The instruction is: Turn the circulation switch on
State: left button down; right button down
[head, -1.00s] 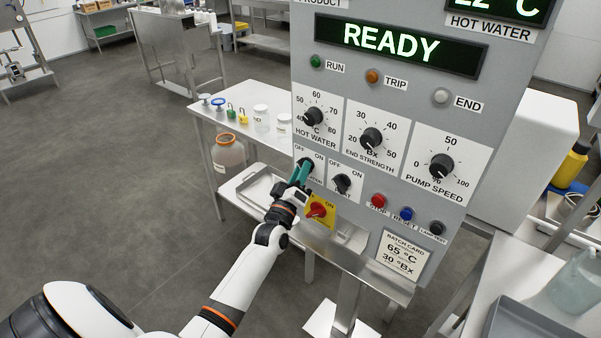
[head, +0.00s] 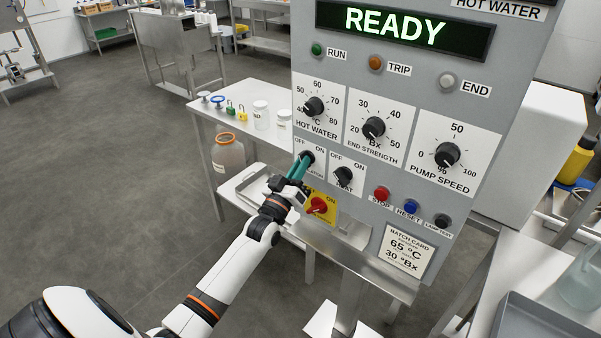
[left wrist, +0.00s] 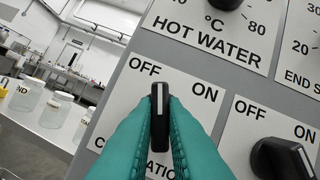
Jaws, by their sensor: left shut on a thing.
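The circulation switch (head: 307,157) is a black knob on a white plate marked OFF and ON, at the lower left of the grey control panel. In the left wrist view the knob (left wrist: 160,118) stands between my two teal fingers, its white line pointing toward the OFF side. My left gripper (head: 300,168) is shut on this knob, one finger on each side. The fingers hide part of the lettering under the knob. My right gripper is not in view.
A second OFF/ON switch (head: 343,175) sits close to the right. A red rotary switch on a yellow plate (head: 320,206) lies just below. Red stop (head: 381,194) and blue reset (head: 411,207) buttons are further right. The display (head: 400,28) reads READY.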

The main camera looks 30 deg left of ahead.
pick_arm(q)
jog(key=m+h+b, duration=0.1)
jog(key=m+h, duration=0.2)
jog(key=m, duration=0.3)
jog(key=m+g+h+b, duration=0.1)
jog(key=m+h, duration=0.2)
jog(key=m, duration=0.3)
jog(key=m+g+h+b, duration=0.1)
jog(key=m+h+b, duration=0.1)
jog(key=m, duration=0.5)
jog(key=shift+a+h, duration=0.35)
jog(key=shift+h, duration=0.25)
jog(key=shift+m+g, duration=0.3)
jog(key=c, duration=1.5)
grip_release()
jog(key=shift+b+v, duration=1.25)
jog(key=shift+v, duration=4.75)
jog(key=shift+w+a, duration=0.1)
